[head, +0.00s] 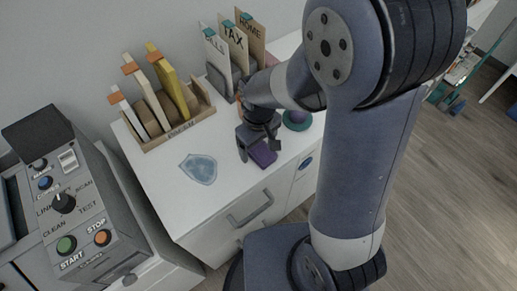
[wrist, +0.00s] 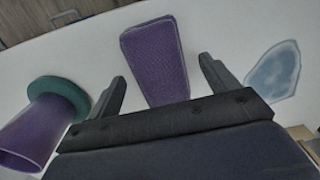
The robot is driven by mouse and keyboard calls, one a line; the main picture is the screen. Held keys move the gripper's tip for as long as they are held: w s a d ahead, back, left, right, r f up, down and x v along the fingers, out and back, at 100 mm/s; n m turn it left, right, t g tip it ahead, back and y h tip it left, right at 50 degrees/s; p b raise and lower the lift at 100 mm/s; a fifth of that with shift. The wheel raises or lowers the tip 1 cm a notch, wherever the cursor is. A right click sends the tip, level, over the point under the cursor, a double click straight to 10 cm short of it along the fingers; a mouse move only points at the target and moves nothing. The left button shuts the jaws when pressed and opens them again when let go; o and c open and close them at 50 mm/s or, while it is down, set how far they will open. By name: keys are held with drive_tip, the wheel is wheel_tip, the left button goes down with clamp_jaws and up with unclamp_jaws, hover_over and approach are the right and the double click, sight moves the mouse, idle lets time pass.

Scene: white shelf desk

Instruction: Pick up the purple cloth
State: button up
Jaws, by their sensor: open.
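The purple cloth (head: 263,154) lies flat on the white desk top near its front edge. In the wrist view the purple cloth (wrist: 155,62) is a folded-looking strip between and beyond my fingertips. My gripper (head: 259,143) is open above the cloth, with its fingers to either side of it in the wrist view (wrist: 162,75). Nothing is held. In the head view, my gripper and arm hide part of the cloth.
A purple cup-like thing with a green rim (wrist: 50,115) stands close beside one finger; it also shows in the head view (head: 297,120). A grey-blue shield-shaped patch (head: 198,168) lies left. File holders (head: 180,127) stand behind. A control box (head: 75,215) is at left.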

sight(258, 147)
drive_tip(key=shift+f, duration=0.1)
drive_tip(key=c, duration=1.1)
wheel_tip(258, 147, up, 10)
drive_tip(key=shift+p, duration=0.75)
